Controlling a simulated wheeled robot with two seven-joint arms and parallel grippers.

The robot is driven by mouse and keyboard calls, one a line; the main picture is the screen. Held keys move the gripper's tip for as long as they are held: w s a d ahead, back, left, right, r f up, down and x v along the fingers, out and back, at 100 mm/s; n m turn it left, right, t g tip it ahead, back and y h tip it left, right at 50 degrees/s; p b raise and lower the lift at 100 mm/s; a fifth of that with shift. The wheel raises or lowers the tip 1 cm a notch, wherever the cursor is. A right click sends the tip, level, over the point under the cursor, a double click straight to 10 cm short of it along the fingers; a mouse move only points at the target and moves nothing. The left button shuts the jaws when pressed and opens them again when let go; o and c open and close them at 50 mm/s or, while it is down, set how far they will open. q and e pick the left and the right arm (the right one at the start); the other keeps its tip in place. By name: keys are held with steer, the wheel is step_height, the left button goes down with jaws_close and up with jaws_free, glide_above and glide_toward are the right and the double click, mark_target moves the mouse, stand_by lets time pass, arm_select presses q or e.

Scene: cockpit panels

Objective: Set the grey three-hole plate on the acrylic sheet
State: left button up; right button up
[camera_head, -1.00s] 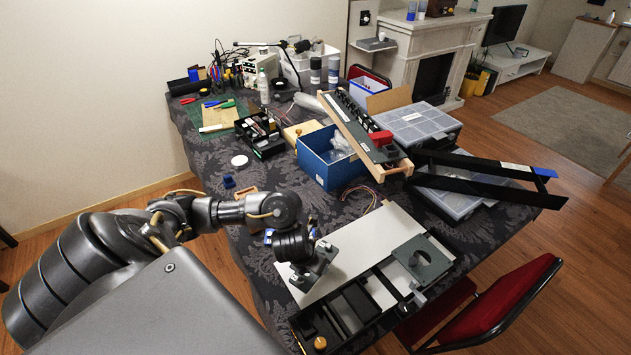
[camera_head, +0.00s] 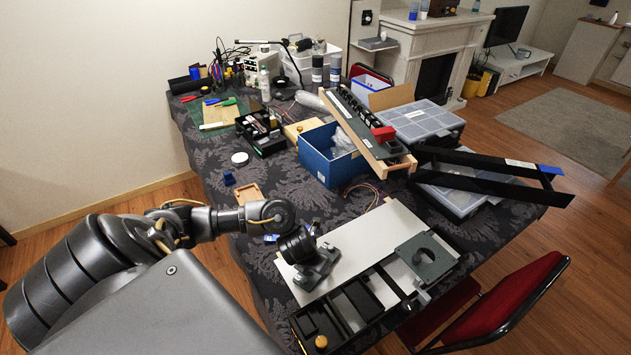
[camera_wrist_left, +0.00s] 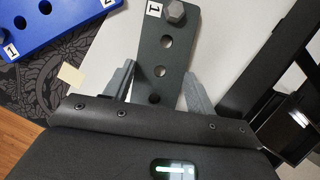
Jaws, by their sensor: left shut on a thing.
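The grey plate (camera_wrist_left: 176,56) is dark grey, with round holes, a white label reading "1" and a hex-headed bolt at its far end in the left wrist view. My left gripper (camera_wrist_left: 157,76) is shut on its near end, one finger at each side. The acrylic sheet (camera_head: 372,232) is a pale flat panel on the table in the head view; it also shows behind the plate in the left wrist view (camera_wrist_left: 228,45). In the head view my left gripper (camera_head: 318,268) is over the sheet's left part. Whether the plate touches the sheet cannot be told. My right gripper is out of view.
A grey block with a round knob (camera_head: 427,257) sits at the sheet's right end. A black framed tray (camera_head: 350,312) lies along its near edge. A blue plate with holes (camera_wrist_left: 50,35) lies left of the sheet. A blue box (camera_head: 328,165) stands behind.

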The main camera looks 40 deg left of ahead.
arm_select(q)
steer(key=o, duration=1.1)
steer(key=shift+c, duration=0.2)
steer(key=shift+r, duration=0.35)
steer(key=p+v, duration=0.6)
steer(key=v, duration=0.5)
steer(key=shift+s+r+p, duration=0.15)
steer(key=shift+s+p, duration=0.1)
steer(key=shift+p, duration=0.15)
